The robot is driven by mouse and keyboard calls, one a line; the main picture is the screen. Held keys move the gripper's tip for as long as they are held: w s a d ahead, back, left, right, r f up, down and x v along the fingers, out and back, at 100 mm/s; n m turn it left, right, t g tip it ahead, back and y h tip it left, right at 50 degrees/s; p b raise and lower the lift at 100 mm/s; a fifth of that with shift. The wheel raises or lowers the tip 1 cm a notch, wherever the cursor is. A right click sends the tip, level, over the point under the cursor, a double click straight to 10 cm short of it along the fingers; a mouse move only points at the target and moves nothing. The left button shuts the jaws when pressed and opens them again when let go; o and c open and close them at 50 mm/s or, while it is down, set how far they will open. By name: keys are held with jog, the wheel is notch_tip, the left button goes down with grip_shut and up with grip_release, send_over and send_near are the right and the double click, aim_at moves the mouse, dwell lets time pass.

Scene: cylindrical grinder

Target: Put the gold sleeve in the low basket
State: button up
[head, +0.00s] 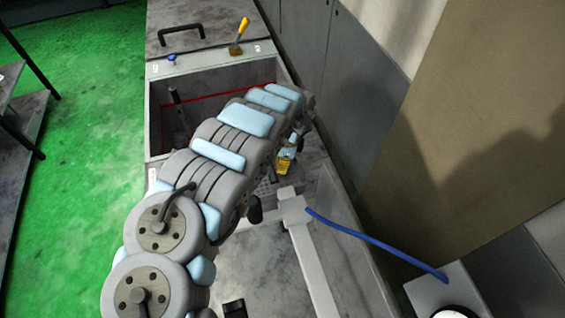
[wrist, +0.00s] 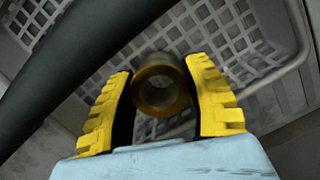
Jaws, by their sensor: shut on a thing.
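The gold sleeve (wrist: 161,86) is a short, dark-gold ring with an open bore, seen nearly end-on in the wrist view. My gripper (wrist: 160,78) has yellow ribbed fingers, one on each side of the sleeve, and is shut on it. In the head view my gripper (head: 284,164) shows only in part beside my arm, and the sleeve cannot be made out there. A grey lattice basket (wrist: 258,42) lies behind the sleeve in the wrist view. A small patch of grey lattice (head: 265,187) shows in the head view, mostly hidden by my arm.
A thick dark bar (wrist: 85,45) crosses the upper left of the wrist view. In the head view, an open grey bin (head: 160,100) stands beyond my arm, with a yellow-handled lever (head: 241,33) behind it. A blue hose (head: 370,240) runs to the right.

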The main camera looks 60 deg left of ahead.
jog(key=shift+f, duration=0.25)
jog(key=shift+f, duration=0.1)
jog(key=o, duration=1.2)
jog(key=shift+w+d+r+p, duration=0.2)
jog(key=shift+r+p, duration=0.25)
jog(key=shift+r, duration=1.55)
jog(key=shift+w+d+r+p, duration=0.1)
jog(key=shift+w+r+p, duration=0.35)
jog(key=shift+r, duration=1.6)
jog(key=shift+w+d+r+p, duration=0.15)
jog(key=shift+r+p, duration=0.35)
jog(key=shift+r, duration=1.5)
jog(key=shift+f, duration=0.1)
